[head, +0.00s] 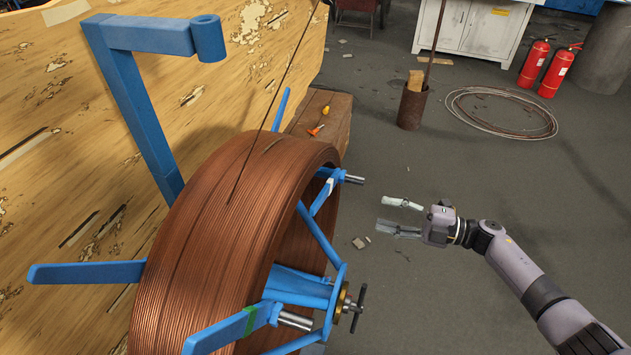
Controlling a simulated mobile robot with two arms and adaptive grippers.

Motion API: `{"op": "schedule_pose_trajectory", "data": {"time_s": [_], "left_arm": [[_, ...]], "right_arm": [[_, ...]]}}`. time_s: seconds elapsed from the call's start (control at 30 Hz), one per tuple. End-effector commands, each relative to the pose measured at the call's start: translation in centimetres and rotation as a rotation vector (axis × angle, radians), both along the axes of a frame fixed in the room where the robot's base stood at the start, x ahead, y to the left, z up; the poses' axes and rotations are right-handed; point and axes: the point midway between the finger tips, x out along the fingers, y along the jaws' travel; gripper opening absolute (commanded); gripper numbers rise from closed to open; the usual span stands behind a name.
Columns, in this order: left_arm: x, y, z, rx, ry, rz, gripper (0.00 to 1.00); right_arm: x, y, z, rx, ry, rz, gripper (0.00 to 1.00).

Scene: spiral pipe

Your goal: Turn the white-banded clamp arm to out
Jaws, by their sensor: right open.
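The white-banded clamp arm (323,195) is a short blue bar with a white band, at the right side of the copper coil in the head view. It sits by a metal pin (354,179) near the coil's upper right rim. How far it is turned is hard to tell from here. My right gripper (382,214) is open and empty, to the right of the arm and a little lower in the picture, apart from it. Its two fingers point left toward the reel. My left gripper is not in view.
The copper coil (215,220) sits on a blue reel with a hub handle (357,309) and a green-banded arm (235,328). A blue post (135,110) and wooden panel (60,170) stand left.

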Motion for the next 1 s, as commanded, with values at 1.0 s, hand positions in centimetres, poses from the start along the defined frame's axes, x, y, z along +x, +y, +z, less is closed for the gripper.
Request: {"op": "schedule_pose_trajectory", "data": {"time_s": [1.0], "left_arm": [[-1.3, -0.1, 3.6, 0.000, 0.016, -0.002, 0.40]], "right_arm": [[6.5, 15.7, 0.0, 0.003, 0.001, -0.002, 0.45]]}}
